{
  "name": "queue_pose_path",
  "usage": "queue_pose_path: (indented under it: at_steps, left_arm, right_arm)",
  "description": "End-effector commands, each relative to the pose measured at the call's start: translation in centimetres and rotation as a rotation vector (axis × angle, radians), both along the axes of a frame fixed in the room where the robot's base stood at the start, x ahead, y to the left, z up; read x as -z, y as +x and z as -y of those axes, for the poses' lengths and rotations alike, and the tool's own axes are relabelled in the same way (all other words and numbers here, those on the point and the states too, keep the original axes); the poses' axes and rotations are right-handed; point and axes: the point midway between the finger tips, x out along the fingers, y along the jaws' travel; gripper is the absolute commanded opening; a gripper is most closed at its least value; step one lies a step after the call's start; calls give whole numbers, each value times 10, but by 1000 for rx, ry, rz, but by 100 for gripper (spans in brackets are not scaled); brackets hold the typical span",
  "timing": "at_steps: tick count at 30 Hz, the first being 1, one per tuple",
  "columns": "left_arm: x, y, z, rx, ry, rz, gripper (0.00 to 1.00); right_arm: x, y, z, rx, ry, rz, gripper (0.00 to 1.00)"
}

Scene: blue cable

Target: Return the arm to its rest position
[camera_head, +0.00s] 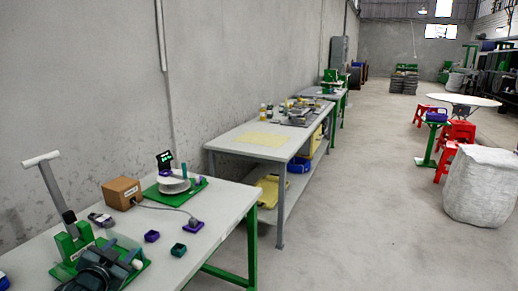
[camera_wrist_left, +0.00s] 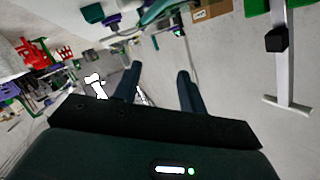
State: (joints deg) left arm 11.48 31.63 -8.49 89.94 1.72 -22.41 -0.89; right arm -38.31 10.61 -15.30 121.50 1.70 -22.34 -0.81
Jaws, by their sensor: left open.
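My left gripper (camera_head: 120,262) is at the lower left of the head view, dark and seen over the near workbench (camera_head: 225,198), in front of a green-based lever press (camera_head: 66,240). The gripper's lower part is cut off by the picture edge. In the left wrist view, my left gripper (camera_wrist_left: 159,86) has its two dark fingers spread apart with nothing between them. No blue cable can be made out; a dark cord (camera_head: 160,207) runs from a brown box (camera_head: 121,192) to a small purple-topped block (camera_head: 194,223). My right gripper is not in view.
The press's tall T-handle (camera_head: 42,158) rises beside my left gripper. A green board with a white reel (camera_head: 174,184) and small purple (camera_head: 152,236) and green (camera_head: 178,250) boxes share the bench. A second table (camera_head: 262,148) stands behind. Open floor (camera_head: 350,220) lies to the right.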

Motion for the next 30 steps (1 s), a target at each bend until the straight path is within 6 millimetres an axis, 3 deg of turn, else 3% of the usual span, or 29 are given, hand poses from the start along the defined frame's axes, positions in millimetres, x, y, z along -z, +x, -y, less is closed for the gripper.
queue_pose_path:
  at_steps: [1,6,10,15,18,23,24,30]
  left_arm:
    - [27,-20,26,35,-32,-39,41]
    - [91,-90,101,125,-144,-147,41]
    - [124,-156,156,174,-255,-229,41]
    - [138,-232,209,197,-392,-313,41]
    - [138,-266,228,194,-459,-348,41]
    - [131,-305,249,179,-542,-390,41]
    - [123,-301,244,169,-531,-394,41]
    - [122,-303,235,134,-522,-427,41]
  right_arm:
    - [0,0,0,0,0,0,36]
    - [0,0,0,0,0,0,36]
    - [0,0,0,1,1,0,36]
    - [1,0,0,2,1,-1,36]
    - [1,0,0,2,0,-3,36]
    - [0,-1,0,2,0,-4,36]
    - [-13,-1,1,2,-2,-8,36]
    - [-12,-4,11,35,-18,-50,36]
